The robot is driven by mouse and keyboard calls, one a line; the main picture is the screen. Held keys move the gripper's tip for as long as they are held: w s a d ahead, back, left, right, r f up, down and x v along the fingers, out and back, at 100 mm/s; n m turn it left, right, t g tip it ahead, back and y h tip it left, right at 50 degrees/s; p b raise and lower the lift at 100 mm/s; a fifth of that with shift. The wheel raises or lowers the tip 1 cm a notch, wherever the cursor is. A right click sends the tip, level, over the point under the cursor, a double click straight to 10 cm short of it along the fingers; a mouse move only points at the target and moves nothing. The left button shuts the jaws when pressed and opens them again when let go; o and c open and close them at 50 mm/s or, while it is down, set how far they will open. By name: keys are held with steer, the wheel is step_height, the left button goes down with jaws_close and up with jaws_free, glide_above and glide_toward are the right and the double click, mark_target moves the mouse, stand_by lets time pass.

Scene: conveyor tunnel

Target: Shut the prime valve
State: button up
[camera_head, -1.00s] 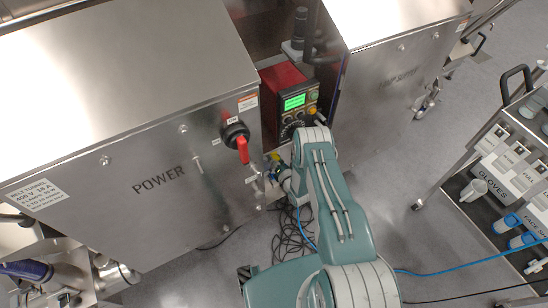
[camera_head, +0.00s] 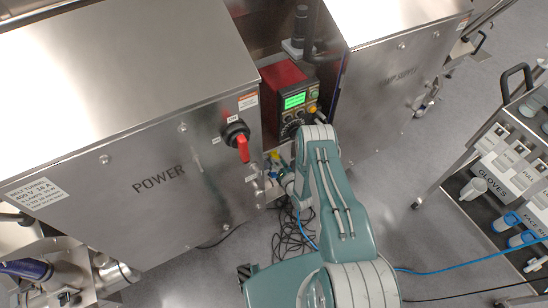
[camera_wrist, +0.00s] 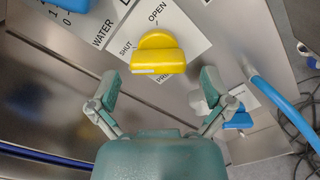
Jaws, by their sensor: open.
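The yellow prime valve knob (camera_wrist: 158,55) shows in the wrist view, on a white plate (camera_wrist: 190,25) marked OPEN and SHUT. Its long side lies roughly level across the picture. The lower label is partly hidden behind the knob. I cannot tell its exact setting. My gripper (camera_wrist: 158,78) is open, with one finger on each side of the knob's lower edge and apart from it. In the head view my gripper is small and partly hidden beside my forearm, at the lower right corner of the POWER cabinet (camera_head: 150,150).
A blue handle (camera_wrist: 72,4) by the WATER label is at the wrist view's top left. Another blue handle (camera_wrist: 237,121) and a blue hose (camera_wrist: 281,98) are at right. In the head view, a red rotary switch (camera_head: 242,147), loose cables (camera_head: 290,238) and a supply cart (camera_head: 490,190) surround my arm.

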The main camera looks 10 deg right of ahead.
steer(key=v, duration=0.9)
steer(key=shift+s, duration=0.4)
steer(key=shift+d+f, duration=0.1)
